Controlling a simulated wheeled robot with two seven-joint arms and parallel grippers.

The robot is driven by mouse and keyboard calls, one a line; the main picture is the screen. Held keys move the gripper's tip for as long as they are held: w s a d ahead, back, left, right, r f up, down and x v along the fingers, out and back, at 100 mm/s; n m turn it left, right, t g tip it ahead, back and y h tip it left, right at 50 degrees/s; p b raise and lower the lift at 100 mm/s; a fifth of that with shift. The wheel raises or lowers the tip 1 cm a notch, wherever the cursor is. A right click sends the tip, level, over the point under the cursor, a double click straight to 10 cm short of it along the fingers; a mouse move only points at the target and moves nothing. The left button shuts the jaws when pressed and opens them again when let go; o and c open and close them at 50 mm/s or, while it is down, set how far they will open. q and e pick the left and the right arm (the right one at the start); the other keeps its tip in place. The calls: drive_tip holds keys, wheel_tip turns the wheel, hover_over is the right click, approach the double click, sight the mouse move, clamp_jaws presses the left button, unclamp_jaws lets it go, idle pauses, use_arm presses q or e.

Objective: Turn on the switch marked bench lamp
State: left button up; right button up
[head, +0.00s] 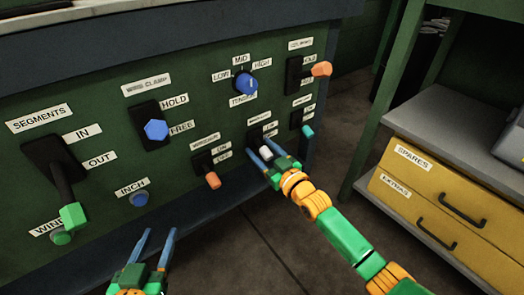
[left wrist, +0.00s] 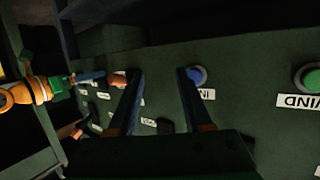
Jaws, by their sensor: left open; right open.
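The dark green panel (head: 100,95) carries several labelled controls. No label can be read clearly as bench lamp. A white-tipped lever switch (head: 265,152) sits low on the panel under a small blurred label (head: 259,119). My right gripper (head: 261,148) is open at this switch, its blue fingers either side of the white tip; contact cannot be told. An orange-tipped lever switch (head: 212,180) with its lever down is just left of it. My left gripper (head: 160,233) is open and empty, below and in front of the panel; its fingers also show in the left wrist view (left wrist: 159,75).
Blue inch button (head: 139,198), green wind button (head: 61,236), green-tipped segments lever (head: 73,214), blue wire clamp knob (head: 156,130) and blue dial (head: 246,84) are nearby. An orange-tipped lever (head: 321,69) and teal-tipped lever (head: 307,131) stand at right. Yellow drawers (head: 450,200) are farther right.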

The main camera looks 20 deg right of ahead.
clamp_jaws()
